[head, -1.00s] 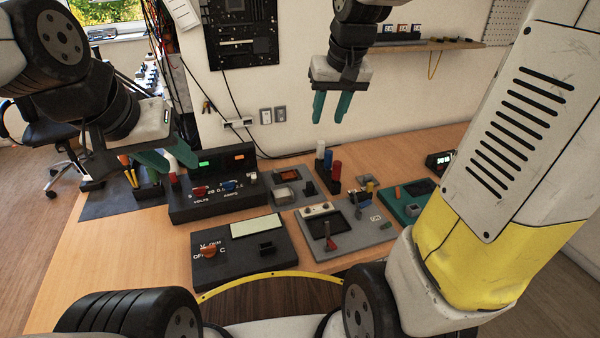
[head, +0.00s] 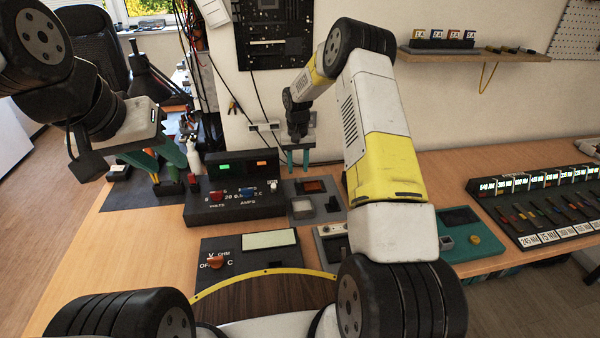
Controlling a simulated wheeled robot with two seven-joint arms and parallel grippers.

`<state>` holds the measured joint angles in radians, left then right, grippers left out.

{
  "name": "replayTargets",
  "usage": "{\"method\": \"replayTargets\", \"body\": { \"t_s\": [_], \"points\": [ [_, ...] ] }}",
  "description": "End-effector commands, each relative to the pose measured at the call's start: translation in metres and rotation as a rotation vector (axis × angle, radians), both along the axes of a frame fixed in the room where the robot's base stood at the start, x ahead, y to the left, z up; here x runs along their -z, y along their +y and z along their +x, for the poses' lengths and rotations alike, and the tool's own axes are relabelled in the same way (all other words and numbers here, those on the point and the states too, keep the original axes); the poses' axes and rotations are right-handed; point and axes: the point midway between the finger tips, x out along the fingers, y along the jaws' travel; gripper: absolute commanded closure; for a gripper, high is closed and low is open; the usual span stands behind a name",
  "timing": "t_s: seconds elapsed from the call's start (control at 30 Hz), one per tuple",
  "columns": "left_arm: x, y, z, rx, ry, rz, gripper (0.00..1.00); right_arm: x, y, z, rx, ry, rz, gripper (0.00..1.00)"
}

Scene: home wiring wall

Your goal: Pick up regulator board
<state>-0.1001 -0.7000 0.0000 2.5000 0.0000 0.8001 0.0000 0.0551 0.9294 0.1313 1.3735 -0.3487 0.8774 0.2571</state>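No label marks the regulator board, so I cannot tell which board it is. A grey board (head: 317,216) with a dark red window and a pale square block lies on the desk right of the black power supply. A second grey board (head: 325,255) in front of it is mostly hidden by my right arm. My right gripper (head: 298,164) points down, open and empty, above the far side of the first grey board. My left gripper (head: 162,163) is open and empty above the desk's left side.
The black power supply (head: 232,207) with green and orange displays stands mid-desk, a black meter (head: 235,262) in front of it. A black rack (head: 530,215) of labelled tools is at right. A wall shelf (head: 475,54) and cables hang behind.

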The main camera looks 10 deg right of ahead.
Motion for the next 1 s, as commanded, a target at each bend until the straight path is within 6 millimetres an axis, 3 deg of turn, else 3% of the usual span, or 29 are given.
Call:
{"method": "replayTargets", "body": {
  "t_s": [0.5, 0.7, 0.73, 0.9, 1.0],
  "points": [
    [0.0, 0.0, 0.0, 0.0, 0.0, 0.0, 0.64, 0.061, 0.0, 0.0, -0.001, 0.001, 0.001, 0.64],
    [0.0, 0.0, 0.0, 0.0, 0.0, 0.0, 0.64, 0.062, 0.0, 0.001, -0.001, 0.0, 0.001, 0.64],
    [0.0, 0.0, 0.0, 0.0, 0.0, 0.0, 0.64, 0.062, 0.0, 0.001, -0.001, 0.0, 0.001, 0.66],
    [0.0, 0.0, 0.0, 0.0, 0.0, 0.0, 0.64, 0.062, 0.0, 0.0, -0.001, 0.0, 0.001, 0.99],
    [0.0, 0.0, 0.0, 0.0, 0.0, 0.0, 0.64, 0.062, 0.0, 0.0, -0.001, 0.0, 0.001, 1.0]
  ]
}}
